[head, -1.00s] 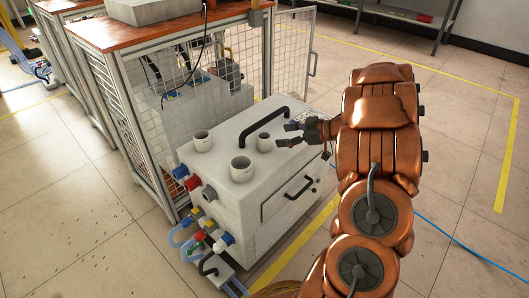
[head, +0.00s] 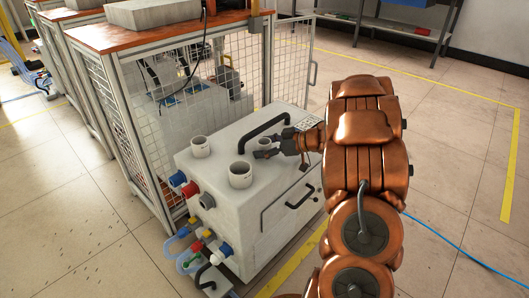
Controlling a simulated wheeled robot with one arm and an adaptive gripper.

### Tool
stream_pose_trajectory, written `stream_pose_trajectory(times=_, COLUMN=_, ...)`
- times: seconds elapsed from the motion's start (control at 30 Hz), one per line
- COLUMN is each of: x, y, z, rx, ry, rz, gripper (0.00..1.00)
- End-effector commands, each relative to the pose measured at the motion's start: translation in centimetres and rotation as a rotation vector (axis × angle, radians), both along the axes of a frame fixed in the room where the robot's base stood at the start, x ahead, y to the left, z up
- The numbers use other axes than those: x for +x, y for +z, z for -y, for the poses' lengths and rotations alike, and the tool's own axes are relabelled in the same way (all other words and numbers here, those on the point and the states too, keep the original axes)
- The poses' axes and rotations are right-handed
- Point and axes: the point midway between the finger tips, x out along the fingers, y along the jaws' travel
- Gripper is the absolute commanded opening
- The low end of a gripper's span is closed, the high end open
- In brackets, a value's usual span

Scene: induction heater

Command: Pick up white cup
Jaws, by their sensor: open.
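My gripper (head: 272,143) reaches in from the right, low over the cabinet top. I cannot tell whether the fingers touch the cup.
A wire mesh cage (head: 180,110) stands behind and left. Coloured connectors (head: 190,189) and hoses stick out of the cabinet's left side. Open floor lies right.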

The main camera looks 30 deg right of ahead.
Motion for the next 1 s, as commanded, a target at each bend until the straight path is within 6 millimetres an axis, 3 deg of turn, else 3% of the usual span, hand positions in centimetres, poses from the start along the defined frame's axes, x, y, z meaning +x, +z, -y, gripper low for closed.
stream_pose_trajectory(times=0.2, x=0.03, y=0.05, z=-0.01, rx=0.0, ry=0.0, rz=0.0, gripper=0.72)
stream_pose_trajectory(times=0.9, x=0.01, y=0.07, z=0.03, rx=0.0, ry=-0.001, rz=0.001, gripper=0.0)
stream_pose_trajectory(times=1.0, x=0.01, y=0.07, z=0.03, rx=0.0, ry=-0.001, rz=0.002, gripper=0.0)
